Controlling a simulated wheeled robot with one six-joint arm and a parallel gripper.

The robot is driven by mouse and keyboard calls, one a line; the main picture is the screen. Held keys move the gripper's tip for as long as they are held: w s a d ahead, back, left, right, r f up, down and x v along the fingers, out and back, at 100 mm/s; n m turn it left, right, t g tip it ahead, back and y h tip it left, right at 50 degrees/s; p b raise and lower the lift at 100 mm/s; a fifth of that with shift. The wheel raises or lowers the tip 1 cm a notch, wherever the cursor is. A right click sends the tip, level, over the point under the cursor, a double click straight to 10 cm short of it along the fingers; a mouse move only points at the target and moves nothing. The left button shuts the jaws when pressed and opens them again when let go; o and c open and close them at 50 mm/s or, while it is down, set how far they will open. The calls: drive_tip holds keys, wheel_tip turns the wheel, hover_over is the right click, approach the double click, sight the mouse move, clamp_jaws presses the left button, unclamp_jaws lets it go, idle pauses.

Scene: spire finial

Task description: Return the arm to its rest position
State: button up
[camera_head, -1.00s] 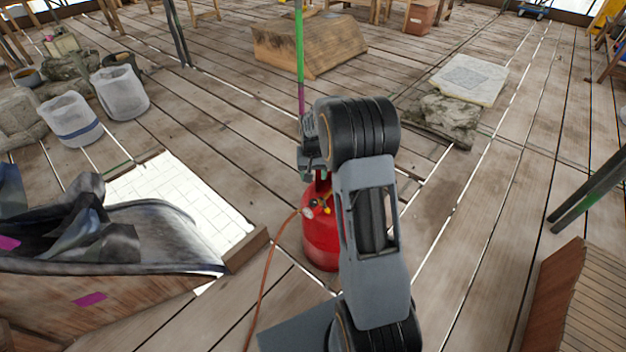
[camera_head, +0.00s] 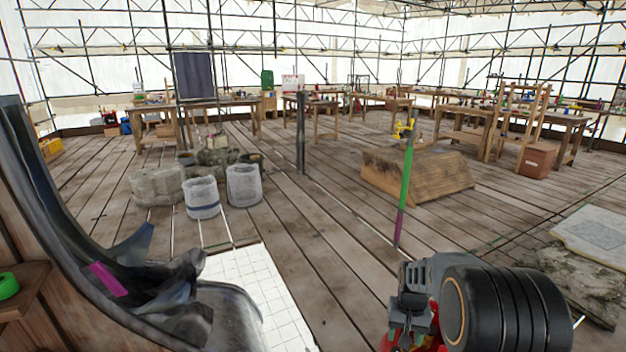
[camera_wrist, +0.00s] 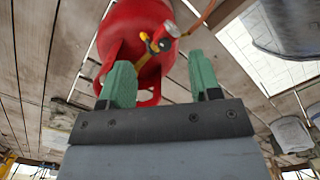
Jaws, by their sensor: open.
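My gripper (camera_wrist: 163,80) shows in the wrist view with two green fingers spread apart and nothing between them. In that view a red gas cylinder (camera_wrist: 125,30) with a yellow and red valve lies just beyond the fingertips; I cannot tell the gap. In the head view my black and grey wrist is at the bottom right, bent downward. A little red of the cylinder (camera_head: 434,334) shows beside it, and the rest is hidden behind my arm or out of frame.
A pole with green and purple bands (camera_head: 405,185) stands beyond my wrist. A wooden block (camera_head: 415,178), two pale buckets (camera_head: 202,198) and stones (camera_head: 158,186) are on the plank floor. A dark-lined trough (camera_head: 60,240) is at left, and stone slabs (camera_head: 595,238) at right.

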drive_tip(key=s+a+r+n+t+p, duration=0.1)
drive_tip(key=s+r+p, duration=0.4)
drive_tip(key=r, duration=0.5)
drive_tip(key=s+a+r+n+t+p, duration=0.1)
drive_tip(key=s+a+r+p, duration=0.3)
drive_tip(key=r, duration=0.7)
drive_tip(key=s+a+r+n+t+p, duration=0.1)
drive_tip(key=s+a+r+t+p, duration=0.1)
drive_tip(key=s+r+p, duration=0.4)
wheel_tip(320, 180, up, 4)
drive_tip(key=shift+s+a+r+p, duration=0.15)
drive_tip(key=shift+s+a+p, duration=0.2)
drive_tip(key=shift+a+p, duration=0.3)
